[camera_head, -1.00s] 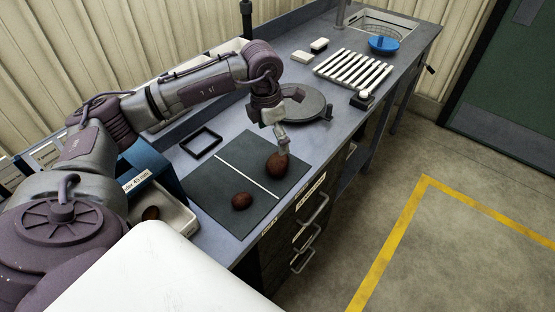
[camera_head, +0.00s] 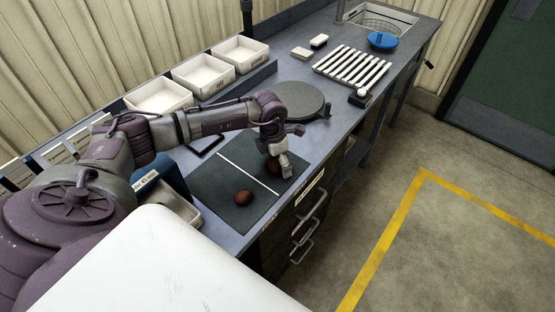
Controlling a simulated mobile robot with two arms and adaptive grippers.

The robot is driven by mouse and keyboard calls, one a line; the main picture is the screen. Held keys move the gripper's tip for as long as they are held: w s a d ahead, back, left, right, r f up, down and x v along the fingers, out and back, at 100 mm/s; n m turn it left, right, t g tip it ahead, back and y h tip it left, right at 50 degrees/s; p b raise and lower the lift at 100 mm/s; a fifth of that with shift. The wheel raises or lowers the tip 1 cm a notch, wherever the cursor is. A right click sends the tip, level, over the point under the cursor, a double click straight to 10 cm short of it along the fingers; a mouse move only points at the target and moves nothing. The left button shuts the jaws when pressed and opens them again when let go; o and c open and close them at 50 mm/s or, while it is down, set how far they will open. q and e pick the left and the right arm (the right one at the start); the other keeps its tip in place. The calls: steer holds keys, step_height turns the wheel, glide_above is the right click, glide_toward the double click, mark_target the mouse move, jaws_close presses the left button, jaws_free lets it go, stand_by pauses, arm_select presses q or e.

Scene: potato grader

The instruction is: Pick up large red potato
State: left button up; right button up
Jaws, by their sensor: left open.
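The large red potato (camera_head: 273,167) lies on the far right part of the dark mat (camera_head: 215,181), mostly hidden behind my left gripper. My left gripper (camera_head: 283,168) points down at the large potato and is open; whether its fingers touch the potato cannot be told. A smaller red potato (camera_head: 243,198) lies on the near part of the mat, on the other side of a white line. My right gripper is not in view.
Several white trays (camera_head: 205,74) stand along the back of the bench. A round grey plate (camera_head: 293,99) sits behind the gripper. A white slatted rack (camera_head: 352,66) and a blue round object (camera_head: 382,40) lie farther right. Drawers (camera_head: 304,219) are below the front edge.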

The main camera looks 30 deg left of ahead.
arm_select(q)
steer(key=c, duration=1.3)
steer(key=shift+c, duration=0.4)
steer(key=shift+r, duration=0.15)
